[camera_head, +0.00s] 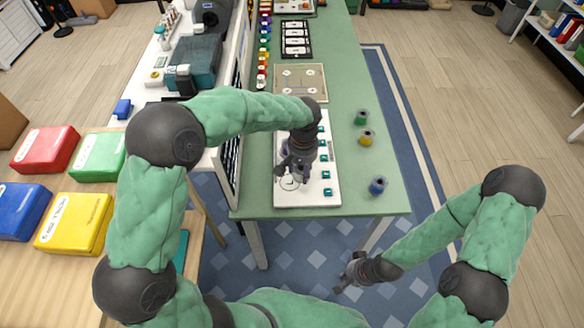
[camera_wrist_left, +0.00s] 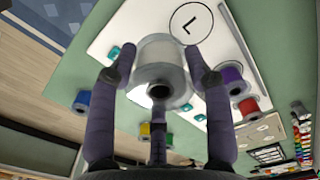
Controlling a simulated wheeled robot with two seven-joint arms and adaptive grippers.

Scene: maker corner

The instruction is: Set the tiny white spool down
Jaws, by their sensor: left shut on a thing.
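The tiny white spool (camera_wrist_left: 160,62) is between the fingers of my left gripper (camera_wrist_left: 158,85) in the left wrist view, with its round hole facing the camera. My left gripper (camera_head: 293,172) is shut on it, over the near part of the white board (camera_head: 318,198) in the head view. The arm and fingers largely hide the spool there. A printed circle with a mark (camera_wrist_left: 197,24) shows on the board beside the spool in the wrist view. I cannot tell whether the spool touches the board. My right gripper (camera_head: 350,275) hangs low, apart from the table; its finger opening is unclear.
On the green table (camera_head: 352,80), green (camera_head: 361,117), yellow (camera_head: 366,138) and blue (camera_head: 378,186) spools stand right of the board. Several teal clips line the board's right side. A purple spool (camera_wrist_left: 232,80) shows in the wrist view. An upright panel (camera_head: 232,130) borders the left.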

